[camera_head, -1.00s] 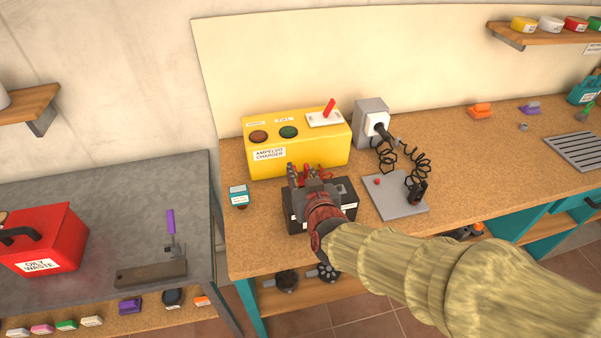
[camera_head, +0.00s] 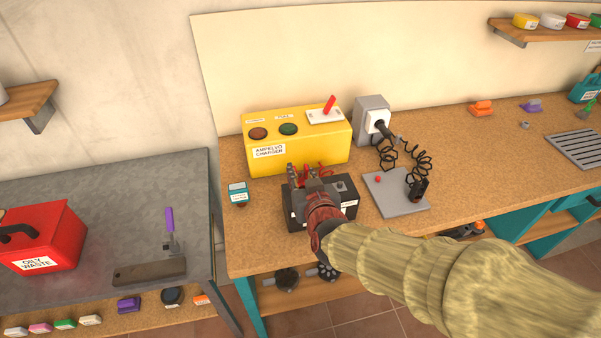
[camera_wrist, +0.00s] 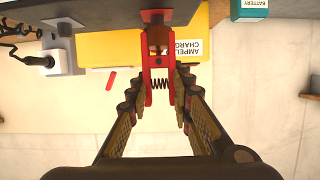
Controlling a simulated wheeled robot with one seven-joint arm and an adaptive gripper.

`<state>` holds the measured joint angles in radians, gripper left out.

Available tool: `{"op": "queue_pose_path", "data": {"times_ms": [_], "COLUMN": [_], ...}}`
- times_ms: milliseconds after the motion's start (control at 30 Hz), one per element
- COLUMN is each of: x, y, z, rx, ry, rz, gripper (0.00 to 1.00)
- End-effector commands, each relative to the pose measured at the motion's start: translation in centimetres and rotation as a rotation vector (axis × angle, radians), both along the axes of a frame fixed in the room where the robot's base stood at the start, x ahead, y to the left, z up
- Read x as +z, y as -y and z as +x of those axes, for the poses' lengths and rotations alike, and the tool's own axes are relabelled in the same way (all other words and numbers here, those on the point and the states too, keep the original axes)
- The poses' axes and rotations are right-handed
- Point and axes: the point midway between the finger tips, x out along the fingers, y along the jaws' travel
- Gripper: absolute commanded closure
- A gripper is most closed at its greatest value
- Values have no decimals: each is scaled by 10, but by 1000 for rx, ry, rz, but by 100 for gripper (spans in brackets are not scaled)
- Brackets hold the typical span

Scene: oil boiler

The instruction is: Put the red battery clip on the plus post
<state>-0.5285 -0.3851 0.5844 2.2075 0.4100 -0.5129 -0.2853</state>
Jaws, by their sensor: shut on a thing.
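My gripper (camera_wrist: 157,90) is shut on the red battery clip (camera_wrist: 146,75), with a finger on each side of its handles and spring. In the wrist view the clip's jaws reach to a post with a red base (camera_wrist: 157,16) on the dark battery (camera_wrist: 105,20). Copper shows between the jaws; I cannot tell whether they grip the post. In the head view my gripper (camera_head: 307,178) is low over the left part of the black battery (camera_head: 296,218) and hides most of the clip. A grey post (camera_head: 341,186) shows on the battery's right side.
The yellow charger (camera_head: 310,150) with a red lever (camera_head: 330,104) stands right behind the battery. A grey plate (camera_head: 390,205) with a black clip (camera_head: 418,190) and coiled cables lies to the right. A teal battery tester (camera_head: 238,192) stands left. The bench front is clear.

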Motion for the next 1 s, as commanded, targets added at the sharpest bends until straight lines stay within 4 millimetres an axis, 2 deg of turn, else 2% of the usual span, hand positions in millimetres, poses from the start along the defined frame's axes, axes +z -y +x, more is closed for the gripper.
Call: {"op": "queue_pose_path", "data": {"times_ms": [467, 500, 833, 1000], "x": [-14, -12, -12, -12], "y": [0, 0, 0, 0], "z": [0, 0, 0, 0], "rx": [0, 0, 0, 0], "ry": [1, 1, 0, 0], "rz": [0, 0, 0, 0], "gripper": [100, 76, 57, 57]}}
